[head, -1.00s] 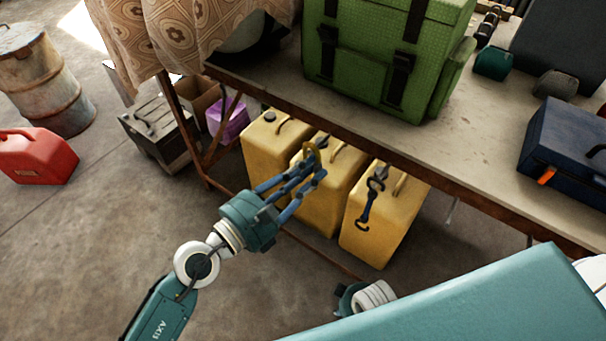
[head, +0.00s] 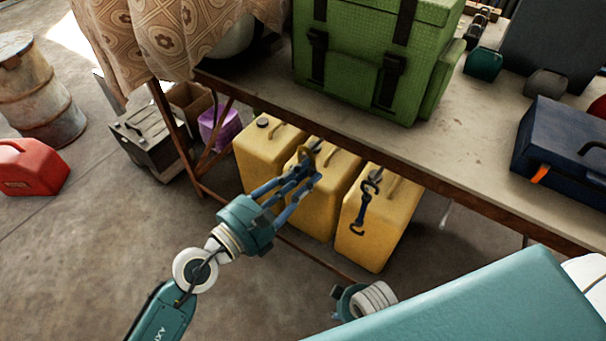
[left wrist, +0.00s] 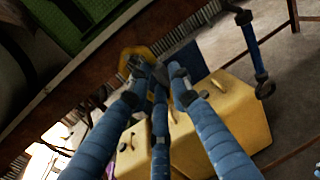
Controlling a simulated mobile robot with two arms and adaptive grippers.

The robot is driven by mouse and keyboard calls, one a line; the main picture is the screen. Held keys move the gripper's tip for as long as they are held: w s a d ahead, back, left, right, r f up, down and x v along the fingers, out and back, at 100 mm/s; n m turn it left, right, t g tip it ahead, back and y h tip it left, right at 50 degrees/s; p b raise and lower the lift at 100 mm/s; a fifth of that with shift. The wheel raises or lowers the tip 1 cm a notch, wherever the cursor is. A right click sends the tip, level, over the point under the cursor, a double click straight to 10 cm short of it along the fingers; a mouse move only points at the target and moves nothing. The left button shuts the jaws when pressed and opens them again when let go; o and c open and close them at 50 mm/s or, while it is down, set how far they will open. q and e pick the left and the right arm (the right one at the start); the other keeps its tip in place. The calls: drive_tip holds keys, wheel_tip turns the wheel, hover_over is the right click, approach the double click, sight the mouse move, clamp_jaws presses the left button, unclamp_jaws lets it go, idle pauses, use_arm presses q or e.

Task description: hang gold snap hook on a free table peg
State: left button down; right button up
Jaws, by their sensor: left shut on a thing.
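The gold snap hook (head: 308,159) is at the fingertips of my left gripper (head: 309,170), which is shut on it just below the table's front edge. Fingers hide part of the hook. In the left wrist view the gold hook (left wrist: 136,57) shows beyond the fingers, close to the rusty table edge. A dark peg (head: 322,143) sticks out right by the held hook; I cannot tell whether they touch. Another table peg (head: 375,172) to the right carries a dark blue hook (head: 363,208), also in the left wrist view (left wrist: 252,48). My right gripper's fingers are not visible.
Several yellow canisters (head: 378,229) stand under the table (head: 450,152), behind the gripper. A green bag (head: 372,62) and a dark blue case (head: 565,150) are on top. A patterned cloth (head: 175,35) drapes at left. Open floor lies front left.

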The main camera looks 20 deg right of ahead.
use_arm(q)
drive_tip(key=c, duration=1.5)
unclamp_jaws()
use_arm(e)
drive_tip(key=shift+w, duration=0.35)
